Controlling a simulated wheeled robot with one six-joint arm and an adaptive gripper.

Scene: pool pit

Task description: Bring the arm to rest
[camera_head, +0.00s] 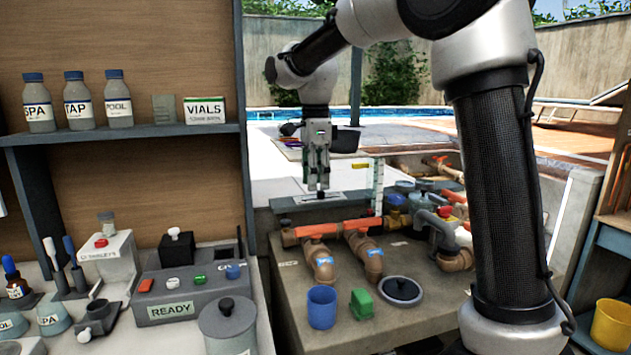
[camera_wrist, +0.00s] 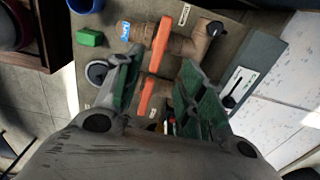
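My arm reaches over the pipe bench (camera_head: 290,340) in the head view, with my gripper (camera_head: 318,184) pointing down near its back edge. In the wrist view my gripper (camera_wrist: 163,60) has its two green-padded fingers well apart, with nothing seen held between them. Brown pipes (camera_head: 368,252) with orange handles (camera_head: 315,230) lie below and in front of it. A grey plate with a white slot and a black knob (camera_wrist: 229,102) lies beside the right finger. In the head view the fingertips are just above this plate (camera_head: 300,201); whether they touch it is unclear.
A blue cup (camera_head: 321,307), a green block (camera_head: 361,303) and a round dark-lidded dish (camera_head: 401,290) stand at the bench front. A wooden shelf unit (camera_head: 150,190) with bottles rises at left. A yellow bucket (camera_head: 611,325) is at far right.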

